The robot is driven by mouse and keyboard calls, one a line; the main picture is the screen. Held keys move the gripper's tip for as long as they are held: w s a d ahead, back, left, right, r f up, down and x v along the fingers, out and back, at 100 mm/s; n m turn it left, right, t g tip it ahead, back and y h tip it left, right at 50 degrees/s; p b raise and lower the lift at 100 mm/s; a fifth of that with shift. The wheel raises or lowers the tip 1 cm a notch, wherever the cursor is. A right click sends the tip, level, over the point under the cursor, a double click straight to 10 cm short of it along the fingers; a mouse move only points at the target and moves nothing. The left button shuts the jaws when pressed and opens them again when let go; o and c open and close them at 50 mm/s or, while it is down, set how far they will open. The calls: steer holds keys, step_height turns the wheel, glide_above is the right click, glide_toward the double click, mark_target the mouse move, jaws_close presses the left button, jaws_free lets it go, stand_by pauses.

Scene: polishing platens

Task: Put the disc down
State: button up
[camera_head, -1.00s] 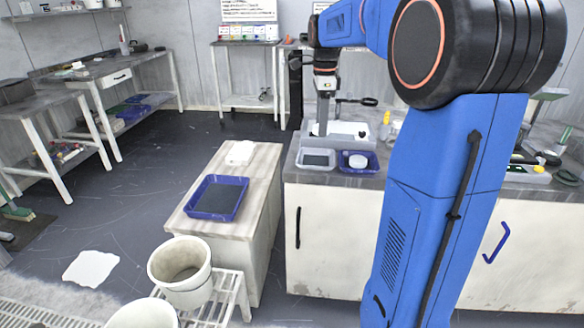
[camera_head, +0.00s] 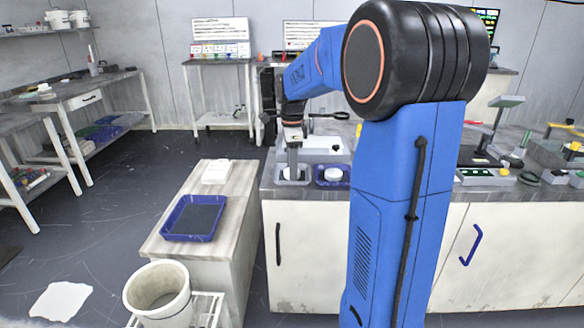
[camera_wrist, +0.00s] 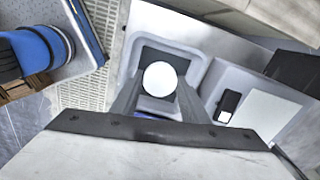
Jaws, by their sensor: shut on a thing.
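A white round disc (camera_wrist: 160,79) shows between the fingertips of my gripper (camera_wrist: 158,88) in the wrist view. The gripper is shut on it. Behind the disc is a light grey tray (camera_wrist: 128,66) with a darker floor. In the head view my gripper (camera_head: 292,160) points down over this grey tray (camera_head: 280,180) on the counter, and the disc is too small to make out there. I cannot tell whether the disc touches the tray floor. A blue tray (camera_head: 322,184) just to the right holds another white round piece (camera_head: 333,174).
A grey-white device (camera_head: 322,146) stands behind the trays. A low bench (camera_head: 225,200) on the left carries a larger blue tray (camera_head: 193,218) and a white cloth (camera_head: 217,171). A bucket (camera_head: 158,290) stands in front. More equipment lies along the counter to the right.

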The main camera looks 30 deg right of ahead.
steer(key=o, duration=0.8)
steer(key=shift+f, duration=0.1)
step_height(320, 180, up, 11)
steer(key=s+a+r+n+t, duration=0.1)
steer(key=s+a+n, duration=0.4)
steer(key=s, duration=0.2)
steer(key=s+a+f+n+t, duration=0.1)
steer(key=s+a+f+n, duration=0.2)
steer(key=s+n, duration=0.3)
steer(key=s+a+f+n+t, duration=0.1)
steer(key=s+a+f+n, duration=0.3)
steer(key=s, duration=0.5)
steer(key=s+a+f+n+t, duration=0.1)
steer(key=s+a+f+n, duration=0.2)
steer(key=s+f+n, duration=0.4)
steer(key=shift+s+a+n+t, duration=0.4)
steer(key=shift+s+n, duration=0.1)
steer(key=shift+s, duration=0.1)
